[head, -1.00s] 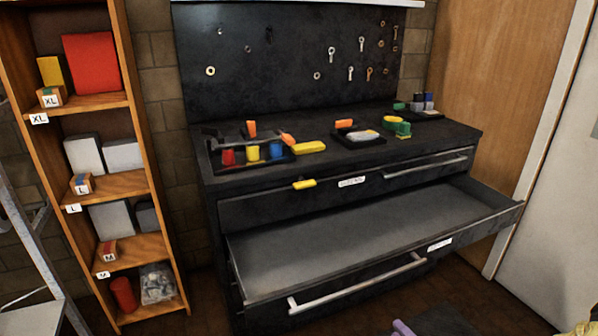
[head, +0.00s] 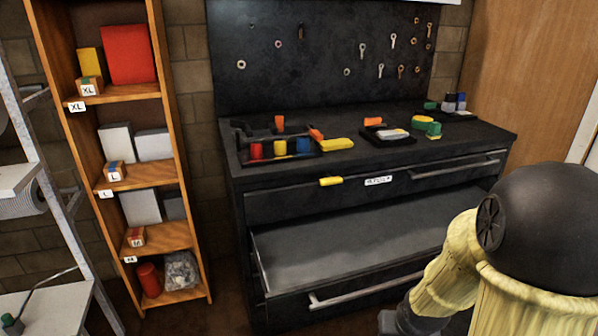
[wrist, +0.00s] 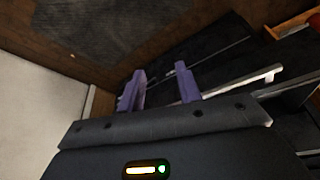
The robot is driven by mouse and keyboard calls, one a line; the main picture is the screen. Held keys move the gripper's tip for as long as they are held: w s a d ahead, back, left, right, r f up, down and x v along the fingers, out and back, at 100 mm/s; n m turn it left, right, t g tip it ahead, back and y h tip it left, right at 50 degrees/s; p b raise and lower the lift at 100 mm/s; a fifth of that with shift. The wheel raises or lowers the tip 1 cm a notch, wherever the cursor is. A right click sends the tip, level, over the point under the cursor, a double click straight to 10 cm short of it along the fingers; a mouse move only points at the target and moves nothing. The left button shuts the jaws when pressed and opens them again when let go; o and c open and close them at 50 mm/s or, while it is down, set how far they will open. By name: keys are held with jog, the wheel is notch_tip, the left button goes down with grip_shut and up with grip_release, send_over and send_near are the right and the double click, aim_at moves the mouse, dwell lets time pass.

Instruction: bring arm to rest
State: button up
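My gripper (wrist: 160,88) shows in the wrist view with its two purple fingers spread apart and nothing between them. It is in front of the dark drawer cabinet, and drawer handles show beyond its fingers. In the head view my yellow and black arm fills the lower right, and the gripper itself is not visible there.
The black tool cabinet (head: 285,218) has a wide lower drawer (head: 350,240) pulled open, empty where visible. A wooden shelf unit (head: 175,190) with boxes stands left of it. A metal ladder-like frame (head: 45,170) is at the far left. A wooden door (head: 535,80) is at the right.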

jog(key=s+a+r+n+g+p, duration=0.1)
jog(key=s+a+r+n, duration=0.1)
jog(key=s+a+r, duration=0.4)
notch_tip(320, 180, up, 28)
jog(key=p, duration=2.7)
jog(key=shift+w+a+y+p, duration=0.15)
jog(key=shift+w+y+p, duration=0.2)
jog(key=shift+w, duration=0.1)
jog(key=shift+f, duration=0.15)
jog(key=shift+w, duration=0.15)
